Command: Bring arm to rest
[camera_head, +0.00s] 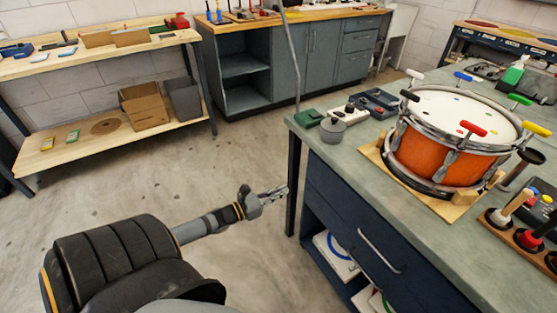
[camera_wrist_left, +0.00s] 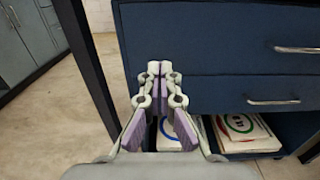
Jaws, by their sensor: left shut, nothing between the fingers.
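My left arm comes in from the lower left in the head view. My left gripper (camera_head: 277,193) is shut and empty, in the air beside the bench leg and lower than the bench top. In the left wrist view my left gripper (camera_wrist_left: 160,72) has its fingertips together in front of the dark blue drawers (camera_wrist_left: 215,45), with nothing between them. My right gripper is not in view. An orange drum (camera_head: 455,140) with a white head stands on a wooden base on the bench (camera_head: 425,230), well to the right of the gripper.
A dark bench leg (camera_head: 294,180) stands just right of the left gripper. Flat boxes (camera_wrist_left: 247,132) lie on the open shelf below the drawers. A wooden shelf unit (camera_head: 75,145) stands far left. The floor (camera_head: 190,175) between is clear.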

